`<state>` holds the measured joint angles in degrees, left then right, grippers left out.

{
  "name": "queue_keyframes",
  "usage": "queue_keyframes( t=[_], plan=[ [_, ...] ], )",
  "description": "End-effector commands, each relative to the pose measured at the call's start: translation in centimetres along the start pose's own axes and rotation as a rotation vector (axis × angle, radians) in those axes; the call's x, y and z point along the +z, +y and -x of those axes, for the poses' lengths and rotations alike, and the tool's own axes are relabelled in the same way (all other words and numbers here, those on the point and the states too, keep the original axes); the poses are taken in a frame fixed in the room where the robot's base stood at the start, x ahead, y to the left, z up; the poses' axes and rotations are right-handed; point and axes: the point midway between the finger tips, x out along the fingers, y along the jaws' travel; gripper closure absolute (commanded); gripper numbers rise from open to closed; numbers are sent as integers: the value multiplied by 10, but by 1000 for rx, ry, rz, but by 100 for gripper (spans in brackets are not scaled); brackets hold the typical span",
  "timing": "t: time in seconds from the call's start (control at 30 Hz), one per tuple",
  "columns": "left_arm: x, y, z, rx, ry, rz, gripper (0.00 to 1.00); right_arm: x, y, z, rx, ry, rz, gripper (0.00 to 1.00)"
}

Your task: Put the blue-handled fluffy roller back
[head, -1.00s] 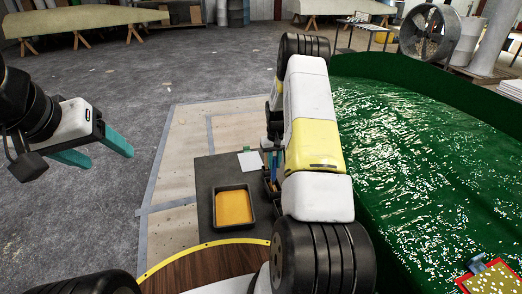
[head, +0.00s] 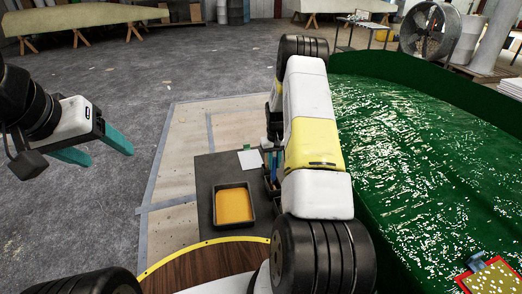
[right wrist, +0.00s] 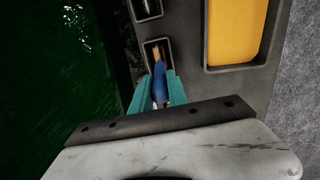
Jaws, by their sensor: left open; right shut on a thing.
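The blue-handled roller (right wrist: 160,84) is between the teal fingers of my right gripper (right wrist: 158,80), which is shut on its blue handle. Its far, tan end reaches into the opening of a small dark holder (right wrist: 146,48) on the grey board. The fluffy part cannot be made out. In the head view my right arm hides most of this gripper and the holder. My left gripper (head: 100,146) is open and empty, over the grey floor at the left.
A black tray of yellow-orange material (head: 218,215) sits on the dark board beside the holders; it also shows in the right wrist view (right wrist: 236,30). Another holder slot (right wrist: 136,8) lies beyond. The glossy green hull mould (head: 420,150) borders the right. A white sheet (head: 250,160) lies behind the tray.

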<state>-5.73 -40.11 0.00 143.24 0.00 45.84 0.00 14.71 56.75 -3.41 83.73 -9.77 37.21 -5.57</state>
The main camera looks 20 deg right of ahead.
Motion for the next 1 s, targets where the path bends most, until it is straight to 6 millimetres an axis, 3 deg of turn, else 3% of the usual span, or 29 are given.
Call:
queue_keyframes(
  t=[0.03,0.13,0.17,0.53,0.83,1.0],
  plan=[
    [0,0,0,0,0,0,35,0,0,0,0,0,0,76],
    [0,0,0,0,0,0,35,0,0,0,0,0,0,57],
    [0,0,0,0,0,0,35,0,0,0,0,0,0,55],
    [0,0,0,0,0,0,35,0,0,6,0,1,0,55],
    [0,0,0,0,0,0,35,-1,0,56,1,3,1,55],
    [0,0,0,0,0,0,35,0,0,74,1,1,1,55]
  ],
)
